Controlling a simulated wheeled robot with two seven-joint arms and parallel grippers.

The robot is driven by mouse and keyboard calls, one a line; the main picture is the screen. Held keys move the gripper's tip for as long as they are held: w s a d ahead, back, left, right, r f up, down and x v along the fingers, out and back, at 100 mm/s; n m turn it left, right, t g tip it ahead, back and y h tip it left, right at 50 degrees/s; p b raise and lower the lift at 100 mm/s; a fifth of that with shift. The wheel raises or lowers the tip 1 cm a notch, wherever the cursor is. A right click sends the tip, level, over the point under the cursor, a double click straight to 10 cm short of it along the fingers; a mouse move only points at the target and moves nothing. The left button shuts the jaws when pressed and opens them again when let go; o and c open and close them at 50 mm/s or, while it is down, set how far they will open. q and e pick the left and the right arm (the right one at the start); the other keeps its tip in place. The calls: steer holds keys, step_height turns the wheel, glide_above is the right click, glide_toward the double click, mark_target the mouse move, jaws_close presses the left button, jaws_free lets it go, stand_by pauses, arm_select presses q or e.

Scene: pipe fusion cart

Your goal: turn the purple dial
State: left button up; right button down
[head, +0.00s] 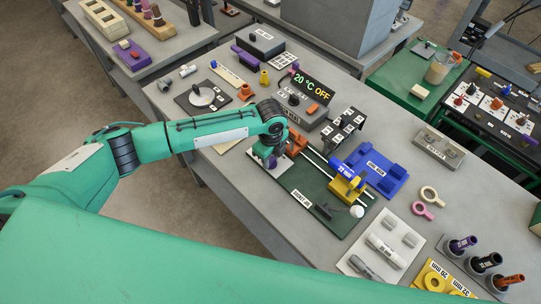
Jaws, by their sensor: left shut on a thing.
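My left gripper (270,155) reaches down at the left end of the dark green fusion base (302,187). It is shut on a small purple part, which I take to be the purple dial (272,163); the fingers hide most of it, so its angle cannot be read. An orange clamp (297,142) stands just right of the gripper. Two rails run from there to a yellow and blue clamp (346,183). The heater unit (297,108) behind has a display (312,87) reading 20 °C OFF. My right gripper is not in view.
A blue tray (382,176) and a black labelled rack (343,128) stand right of the rails. A round plate on a dark base (201,97) lies behind my left arm. Pink and cream rings (425,204) lie to the right. Pipe holders stand at the front right.

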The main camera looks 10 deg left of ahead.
mark_target(271, 159)
arm_select(q)
steer(key=shift+m, duration=0.6)
steer(key=o, duration=1)
steer(key=shift+r, duration=0.1)
step_height(271, 159, up, 14)
steer(key=b, duration=0.3)
steer(key=shift+d+f, duration=0.1)
steer(key=shift+f, duration=0.1)
